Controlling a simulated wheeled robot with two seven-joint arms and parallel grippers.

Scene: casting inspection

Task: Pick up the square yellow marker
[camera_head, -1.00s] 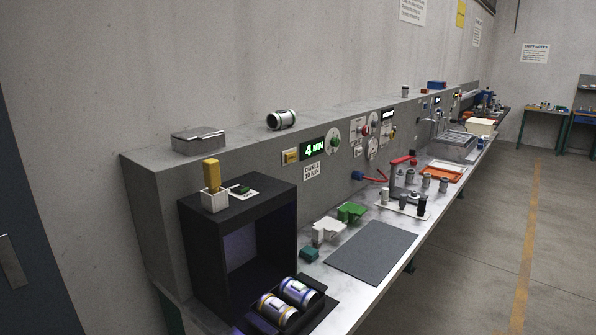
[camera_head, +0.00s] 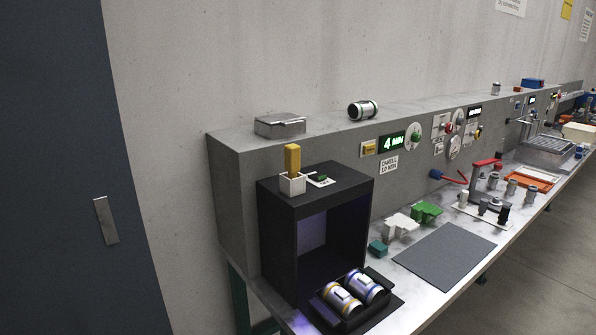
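The square yellow marker (camera_head: 292,158) stands upright in a small white holder (camera_head: 292,184). The holder sits on top of a black open-fronted box (camera_head: 285,207) at the left end of the bench. The marker's lower end is hidden inside the holder. Neither of my grippers shows in the head view.
A small green-buttoned plate (camera_head: 320,180) lies beside the holder. Two banded cylinders (camera_head: 342,298) lie in a black tray before the box. A grey mat (camera_head: 446,256), white and green blocks (camera_head: 427,211) lie to the right. A metal case (camera_head: 279,125) sits on the ledge behind.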

